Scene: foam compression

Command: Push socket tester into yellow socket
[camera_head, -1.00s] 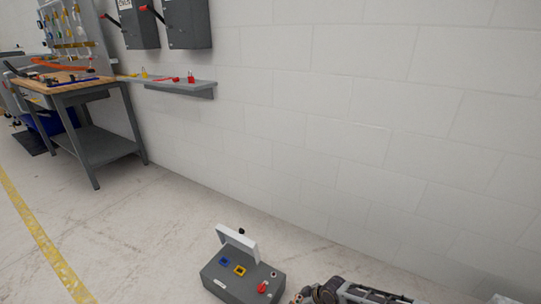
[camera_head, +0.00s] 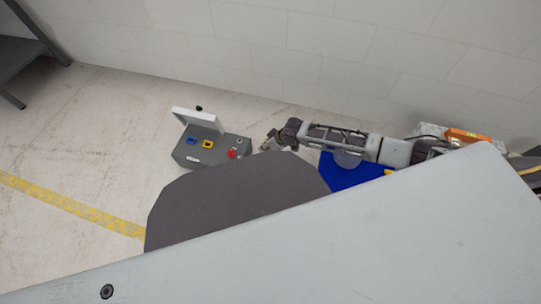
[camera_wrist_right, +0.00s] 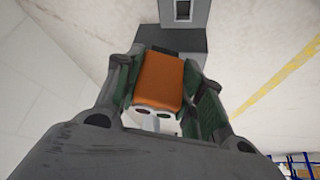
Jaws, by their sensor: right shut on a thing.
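The grey socket box (camera_head: 187,155) stands on the floor in the head view, with its pale lid (camera_head: 199,120) raised. The yellow socket (camera_head: 208,144) is on its top, right of the blue socket (camera_head: 191,141). My right gripper (camera_head: 266,144) is just right of the box, its fingers small and unclear there. In the right wrist view my right gripper (camera_wrist_right: 165,80) is shut on the orange and white socket tester (camera_wrist_right: 160,78). The tester is apart from the yellow socket. A grey box-like form shows beyond it. My left gripper is out of view.
The white wall (camera_head: 300,50) runs behind the box. A grey bench leg (camera_head: 35,30) is at upper left. A yellow floor line (camera_head: 70,205) crosses open floor at left.

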